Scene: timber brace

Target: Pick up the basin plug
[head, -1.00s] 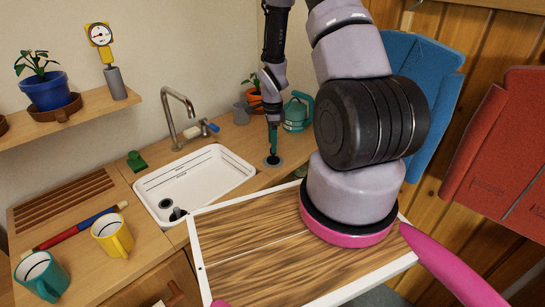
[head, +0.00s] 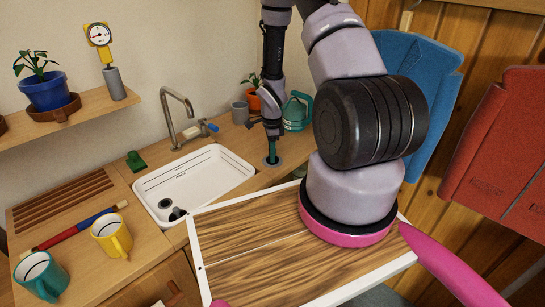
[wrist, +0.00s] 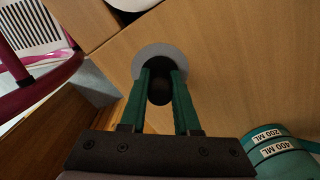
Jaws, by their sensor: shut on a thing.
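The basin plug, a grey disc with a dark middle, is on the wooden counter right of the white sink in the head view (head: 277,163). It also shows in the wrist view (wrist: 153,52). My gripper (head: 271,157) points down over it. In the wrist view its green fingers (wrist: 160,80) are closed on the plug's dark raised middle, which is partly hidden between them. I cannot tell any gap between disc and counter.
The sink (head: 205,178) has a tap (head: 178,115) behind it and a dark drain inside. A wooden tray (head: 250,255) is in front.

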